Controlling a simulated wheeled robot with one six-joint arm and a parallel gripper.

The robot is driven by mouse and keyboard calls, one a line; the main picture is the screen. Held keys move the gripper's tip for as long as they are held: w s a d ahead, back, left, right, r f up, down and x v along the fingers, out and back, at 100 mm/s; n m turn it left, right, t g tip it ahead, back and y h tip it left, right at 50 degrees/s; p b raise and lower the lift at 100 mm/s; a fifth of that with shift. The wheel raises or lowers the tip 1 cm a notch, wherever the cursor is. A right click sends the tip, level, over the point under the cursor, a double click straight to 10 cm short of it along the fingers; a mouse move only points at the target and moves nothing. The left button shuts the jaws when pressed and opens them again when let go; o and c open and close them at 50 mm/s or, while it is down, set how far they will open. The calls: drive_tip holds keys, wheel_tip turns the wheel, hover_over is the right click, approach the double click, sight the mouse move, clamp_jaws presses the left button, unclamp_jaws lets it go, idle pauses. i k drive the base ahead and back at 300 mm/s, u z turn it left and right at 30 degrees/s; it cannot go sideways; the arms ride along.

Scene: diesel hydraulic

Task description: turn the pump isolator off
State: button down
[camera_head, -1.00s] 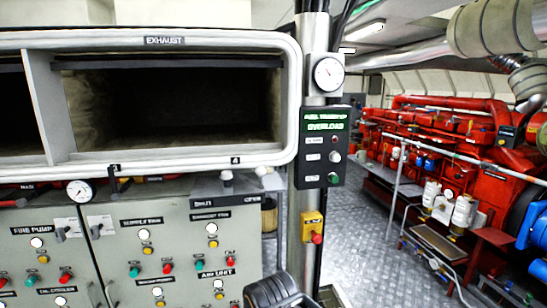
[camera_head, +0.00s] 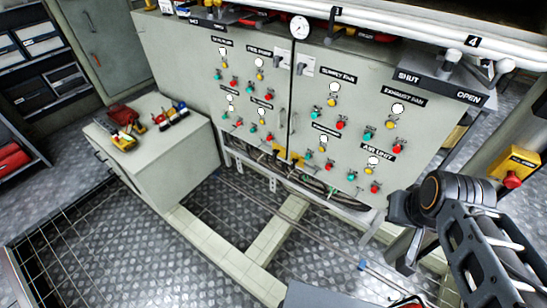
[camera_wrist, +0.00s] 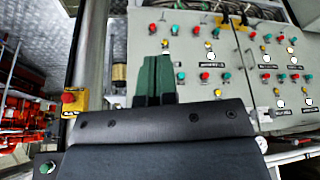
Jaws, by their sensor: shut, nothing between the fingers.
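Two small switch plates with black handles stand on the grey control cabinet, one each side of the door seam. The left plate (camera_head: 281,61) is beside a label that seems to read fuel pump; the right plate (camera_head: 305,66) is below the gauge. I cannot tell for sure which is the pump isolator, or its position. In the wrist view the cabinet appears upside down, and my gripper (camera_wrist: 156,80) shows its green fingers together, empty. They are in front of the panel's exhaust fan side, apart from the plates. In the head view my arm is at the right, its fingers not clear.
The cabinet carries several coloured buttons and lamps. A yellow box with a red button (camera_head: 515,165) stands right of my arm. A low grey cabinet (camera_head: 165,150) with tools stands at left. Open chequered floor lies in front.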

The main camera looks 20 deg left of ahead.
sight(275, 152)
drive_tip(key=u, duration=0.6)
drive_tip(key=i, duration=1.55)
drive_tip(key=u, duration=2.45)
